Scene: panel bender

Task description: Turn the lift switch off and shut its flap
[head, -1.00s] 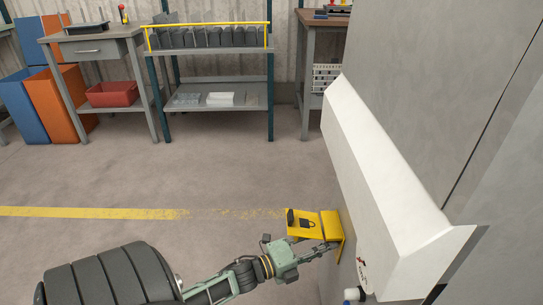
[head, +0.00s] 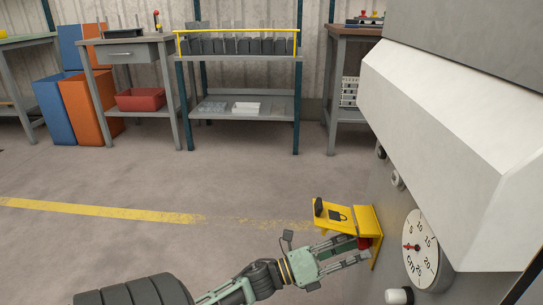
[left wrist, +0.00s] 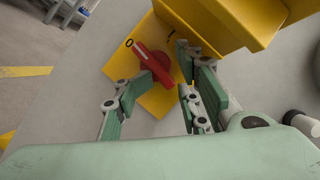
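The yellow switch box (head: 375,222) is fixed to the grey machine's side, with its flap (head: 338,215) raised and sticking out toward the left. The flap bears a dark padlock mark. Under it the red switch handle (left wrist: 152,64) sits on a yellow plate (left wrist: 122,68); the handle's upper end points at a ring-shaped mark. My left gripper (head: 350,254) is under the flap, at the switch. In the left wrist view its fingers (left wrist: 155,98) stand apart, one on each side of the handle's lower end. I cannot tell whether they touch it. My right gripper is out of view.
A round white dial (head: 421,248) and a white-tipped knob (head: 399,296) are on the machine's side, right of the box. The machine's pale slanted cover (head: 440,130) overhangs there. The floor left of the box is clear up to the shelf (head: 240,104).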

